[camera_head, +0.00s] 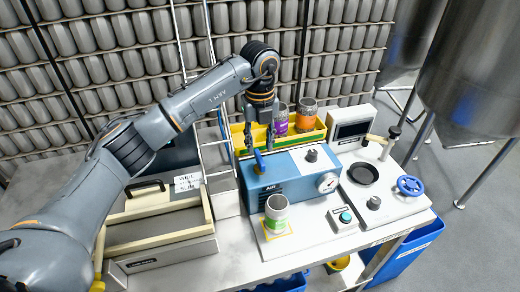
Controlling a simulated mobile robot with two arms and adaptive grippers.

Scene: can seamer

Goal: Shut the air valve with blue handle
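The air valve's blue handle (259,160) stands up on top of a blue box (290,181) labelled AIR, near its left end. My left gripper (259,141) points down just above and behind the handle. Its two fingers are apart with a gap between them, and I see nothing held in it. Whether a fingertip touches the handle cannot be told from this view. My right gripper is not in view.
A pressure gauge (327,183) is on the box's front. An open can (277,212) stands before it, and a yellow bin (309,137) with cans behind. A blue handwheel (410,186) is at right. A beige-rimmed tray (158,229) lies left.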

